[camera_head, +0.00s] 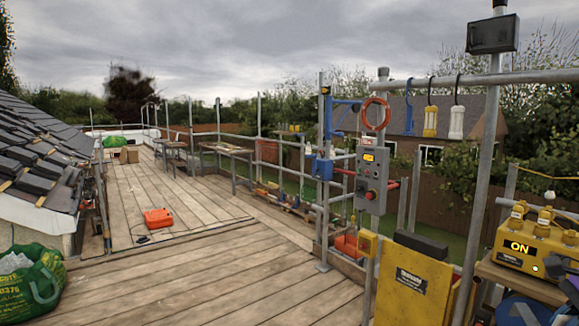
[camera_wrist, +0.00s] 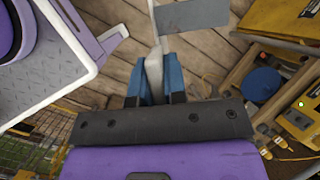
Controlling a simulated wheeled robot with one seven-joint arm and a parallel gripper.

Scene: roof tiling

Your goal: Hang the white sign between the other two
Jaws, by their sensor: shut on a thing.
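My gripper (camera_wrist: 155,68) shows in the wrist view with its two blue fingers shut on a pale, whitish upright piece (camera_wrist: 154,78). A thin pale strip runs up from this piece to the top edge, and a flat grey panel (camera_wrist: 192,17) is beside it. I cannot tell whether the panel belongs to the held piece, or whether its face is a sign. In the head view, a blue hook (camera_head: 409,98), a yellow lamp (camera_head: 430,121) and a white lamp (camera_head: 456,122) hang in a row from the scaffold rail at the right. I cannot make out a plainly white sign there.
A grey control box (camera_head: 372,178) and a red ring (camera_head: 376,114) are on the scaffold left of the hanging things. A yellow panel (camera_head: 412,290) stands below. A yellow unit (camera_head: 537,248) reading ON sits at right. An orange case (camera_head: 158,218) lies on otherwise open decking.

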